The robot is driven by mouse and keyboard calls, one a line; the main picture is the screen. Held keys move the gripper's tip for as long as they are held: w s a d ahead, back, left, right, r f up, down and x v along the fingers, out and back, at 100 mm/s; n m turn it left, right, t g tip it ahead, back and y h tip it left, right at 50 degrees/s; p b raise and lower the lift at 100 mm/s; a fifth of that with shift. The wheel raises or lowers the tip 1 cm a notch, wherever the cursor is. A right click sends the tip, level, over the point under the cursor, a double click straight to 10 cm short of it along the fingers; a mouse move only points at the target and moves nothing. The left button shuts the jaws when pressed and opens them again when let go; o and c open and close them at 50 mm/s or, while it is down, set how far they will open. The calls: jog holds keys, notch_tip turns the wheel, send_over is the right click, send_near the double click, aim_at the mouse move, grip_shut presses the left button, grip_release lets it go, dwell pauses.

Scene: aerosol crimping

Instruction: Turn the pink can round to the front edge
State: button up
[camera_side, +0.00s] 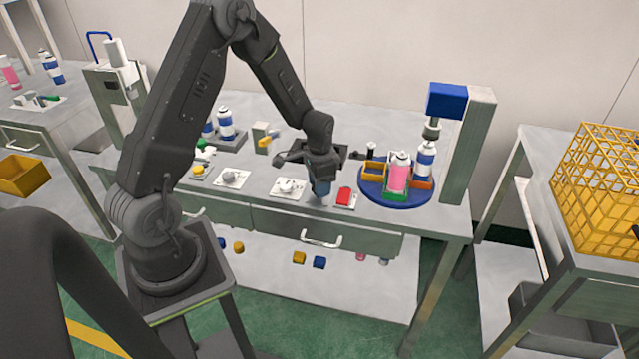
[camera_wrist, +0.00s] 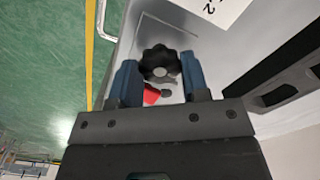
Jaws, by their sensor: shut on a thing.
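The pink can (camera_side: 399,174) stands upright in a green holder (camera_side: 396,194) at the front of a round blue turntable (camera_side: 372,192), in the side view. My gripper (camera_side: 320,190) is to the left of the turntable, pointing down low over the bench, apart from the can. In the wrist view, my gripper's (camera_wrist: 160,64) two blue fingers are closed on either side of a black lobed knob (camera_wrist: 159,62). The knob is hidden by the fingers in the side view. The can does not show in the wrist view.
A blue-and-white can (camera_side: 425,162) stands in an orange holder under the blue-headed press (camera_side: 447,100). A yellow holder (camera_side: 374,165) is at the turntable's back left. A red block (camera_side: 344,195) lies beside my gripper. Small white plates with parts (camera_side: 232,178) lie farther left.

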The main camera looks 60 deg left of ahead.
dwell(0.5)
jog(key=o, duration=0.9)
jog(key=shift+o, duration=0.2)
notch_tip(320, 180, up, 14)
jog(key=s+d+r+t, duration=0.3)
jog(key=s+d+r, duration=0.4)
jog(key=d+r, duration=0.3)
jog(key=s+d+r+n+t, duration=0.2)
jog(key=s+d, duration=0.5)
jog(key=s, duration=0.4)
jog(key=shift+r+t, duration=0.3)
jog(key=shift+r, duration=0.35)
